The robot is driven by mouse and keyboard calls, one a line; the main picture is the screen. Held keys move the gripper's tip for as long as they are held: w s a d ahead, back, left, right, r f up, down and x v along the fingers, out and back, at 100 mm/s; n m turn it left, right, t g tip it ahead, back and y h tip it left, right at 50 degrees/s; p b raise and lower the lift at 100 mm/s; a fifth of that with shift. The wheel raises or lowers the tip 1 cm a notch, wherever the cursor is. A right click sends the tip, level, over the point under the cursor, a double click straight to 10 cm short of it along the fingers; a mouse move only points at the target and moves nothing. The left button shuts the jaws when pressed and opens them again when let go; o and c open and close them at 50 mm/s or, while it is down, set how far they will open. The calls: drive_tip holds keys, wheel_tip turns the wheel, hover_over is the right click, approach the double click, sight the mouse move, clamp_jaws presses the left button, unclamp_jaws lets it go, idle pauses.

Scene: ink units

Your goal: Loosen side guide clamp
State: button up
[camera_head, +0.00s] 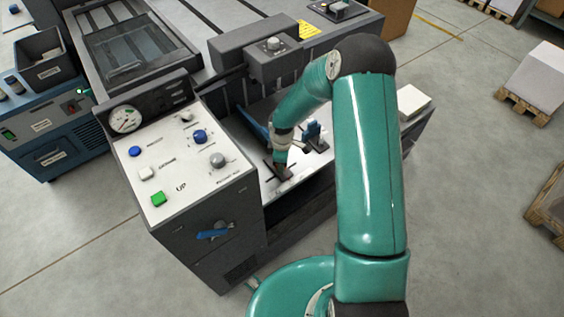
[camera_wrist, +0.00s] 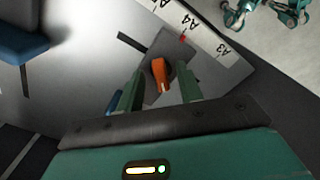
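An orange clamp knob (camera_wrist: 161,74) sits on a grey sliding block (camera_wrist: 172,48) beside a white size scale (camera_wrist: 203,36) marked A4 and A3. My gripper (camera_wrist: 159,70) is open, with one finger on each side of the knob in the wrist view. Gaps show between the fingers and the knob, so neither appears to touch it. How far the fingertips are above the block I cannot tell. In the head view my gripper (camera_head: 283,166) is low over the white feed table (camera_head: 296,188), and the knob is mostly hidden by it.
A control panel (camera_head: 178,172) with a gauge, coloured buttons and knobs stands left of my gripper. Open floor (camera_head: 465,170) lies to the right.

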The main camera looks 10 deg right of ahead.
wheel_tip(320, 180, up, 14)
idle(0.6)
drive_tip(key=shift+f, duration=0.15)
drive_tip(key=s+d+r+m+t+h, duration=0.1)
drive_tip(key=s+r+m, duration=0.3)
drive_tip(key=r, duration=0.5)
drive_tip(key=s+r+m+t+h, duration=0.1)
drive_tip(key=s+r+m, duration=0.1)
drive_tip(key=s+r, duration=0.6)
drive_tip(key=s+r+m+t+y, duration=0.2)
drive_tip(key=s+r+m+t, duration=0.1)
drive_tip(key=s+r+m, duration=0.4)
drive_tip(key=s+r, duration=0.3)
drive_tip(key=s, duration=0.4)
drive_tip(key=shift+a+r+m+t, duration=0.2)
drive_tip(key=shift+a+m+t, duration=0.1)
drive_tip(key=shift+a+m, duration=0.1)
